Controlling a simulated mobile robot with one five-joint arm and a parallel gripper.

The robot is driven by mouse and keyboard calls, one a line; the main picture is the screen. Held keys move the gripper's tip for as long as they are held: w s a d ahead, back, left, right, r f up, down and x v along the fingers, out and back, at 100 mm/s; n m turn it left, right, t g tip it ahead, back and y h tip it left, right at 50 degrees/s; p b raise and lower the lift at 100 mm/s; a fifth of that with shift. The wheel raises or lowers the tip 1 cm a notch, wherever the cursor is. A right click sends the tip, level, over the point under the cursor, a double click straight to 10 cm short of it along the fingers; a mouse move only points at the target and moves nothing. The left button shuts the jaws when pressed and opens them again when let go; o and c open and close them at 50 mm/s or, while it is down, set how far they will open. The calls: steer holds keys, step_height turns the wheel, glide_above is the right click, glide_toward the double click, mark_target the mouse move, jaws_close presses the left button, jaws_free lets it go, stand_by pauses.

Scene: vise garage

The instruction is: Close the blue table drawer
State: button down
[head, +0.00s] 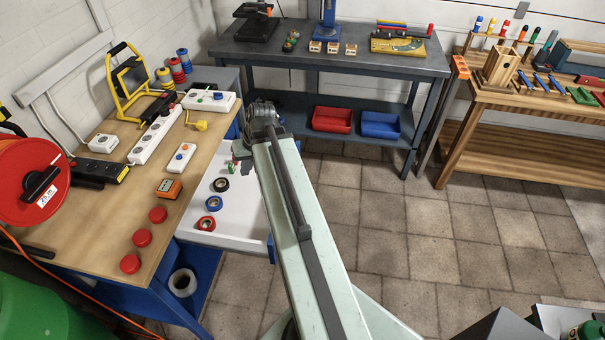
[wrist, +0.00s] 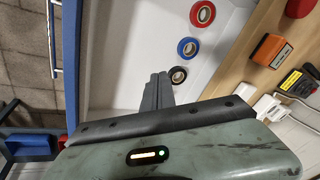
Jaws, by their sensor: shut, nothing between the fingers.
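The blue table drawer (head: 232,230) stands open on the right side of the blue-framed wooden workbench. Its inside is white, and its blue front (head: 271,248) is partly hidden by my arm. A black, a blue and a red tape roll lie in it. My gripper (wrist: 158,80) is shut and empty, and appears over the drawer inside, between the front and the tape rolls. I cannot tell its height or any contact.
The bench top (head: 150,205) holds power strips, red round caps and an orange-black box (head: 169,189). A red cable reel (head: 30,182) stands at the left. Tiled floor (head: 420,240) is free to the drawer's right. A dark table (head: 345,55) is behind.

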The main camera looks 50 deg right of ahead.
steer(key=s+d+f+m+b, duration=0.1)
steer(key=s+d, duration=0.1)
steer(key=d, duration=0.3)
steer(key=s+d+f+m+t+b, duration=0.1)
steer(key=s+d+f, duration=0.1)
steer(key=d, duration=0.3)
steer(key=s+d+f+m+t+b, duration=0.1)
steer(key=s+d, duration=0.1)
steer(key=d, duration=0.3)
steer(key=shift+f+h+b, duration=0.15)
steer(key=shift+h+b, duration=0.25)
steer(key=s+d+m+t+h+b, duration=0.2)
steer(key=s+d, duration=0.5)
steer(key=d, duration=0.4)
steer(key=w+a+f+b, duration=0.2)
steer(key=w+f+b, duration=0.6)
steer(key=w, duration=0.1)
steer(key=shift+f, duration=0.25)
